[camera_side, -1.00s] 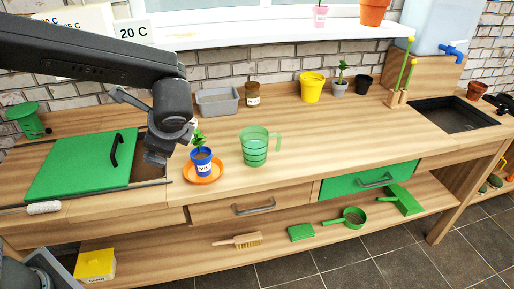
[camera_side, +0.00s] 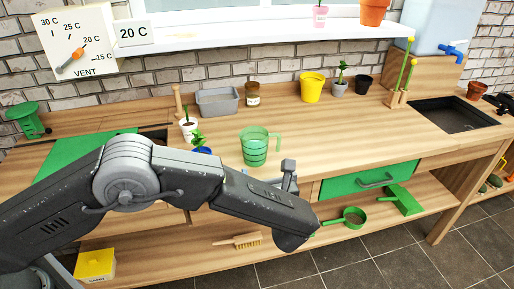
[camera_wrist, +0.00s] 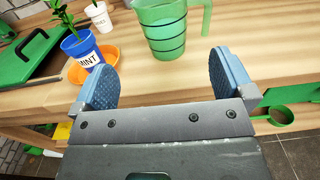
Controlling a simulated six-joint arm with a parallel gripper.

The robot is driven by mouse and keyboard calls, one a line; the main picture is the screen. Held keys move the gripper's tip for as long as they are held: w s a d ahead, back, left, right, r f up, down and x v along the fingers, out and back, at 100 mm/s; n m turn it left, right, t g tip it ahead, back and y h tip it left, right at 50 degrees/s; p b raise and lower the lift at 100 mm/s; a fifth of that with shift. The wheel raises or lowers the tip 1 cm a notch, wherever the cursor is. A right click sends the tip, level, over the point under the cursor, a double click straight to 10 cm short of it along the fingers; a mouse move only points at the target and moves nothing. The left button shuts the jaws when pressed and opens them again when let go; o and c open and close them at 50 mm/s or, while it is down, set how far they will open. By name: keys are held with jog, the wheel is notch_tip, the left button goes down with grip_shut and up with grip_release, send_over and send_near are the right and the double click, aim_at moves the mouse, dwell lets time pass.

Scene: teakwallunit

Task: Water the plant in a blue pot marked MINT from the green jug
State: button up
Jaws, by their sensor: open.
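The green jug (camera_side: 254,147) stands upright on the bench, its handle on the right side; it also shows in the wrist view (camera_wrist: 163,28), just beyond the fingers. My gripper (camera_wrist: 168,83) is open and empty in front of the jug, with its two blue pads apart. In the side view my arm hides most of the gripper. The blue pot marked MINT (camera_wrist: 82,48) holds a green plant and stands on an orange saucer (camera_wrist: 110,53) left of the jug. In the side view only its plant and rim (camera_side: 202,150) show above my arm.
A small white pot (camera_side: 188,130) with a plant stands behind the MINT pot. A grey tray (camera_side: 217,101), brown jar (camera_side: 252,94) and yellow pot (camera_side: 312,87) stand along the back. A green drawer front (camera_side: 368,179) is below the bench edge. The bench right of the jug is clear.

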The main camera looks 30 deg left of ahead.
aim_at(258, 147)
jog(key=x, duration=1.1)
jog(key=shift+w+d, duration=0.1)
jog(key=shift+d, duration=0.05)
jog(key=shift+r, duration=0.1)
jog(key=c, duration=1.1)
notch_tip(258, 147, up, 10)
jog(key=shift+f, duration=0.1)
jog(key=shift+s+a+r+h, duration=0.2)
jog(key=shift+s+r+h, duration=0.1)
jog(key=shift+r, duration=0.05)
jog(key=s+a+m+t+h, duration=0.1)
jog(key=s+m+h, duration=0.1)
jog(key=s, duration=0.2)
jog(key=s+a+m+t+h, duration=0.2)
jog(key=s+h, duration=0.1)
jog(key=s, duration=0.1)
jog(key=s+a+m+t+h, duration=0.1)
jog(key=s+a+h, duration=0.1)
jog(key=s, duration=0.2)
jog(key=shift+m+h, duration=0.3)
jog(key=shift+m, duration=0.1)
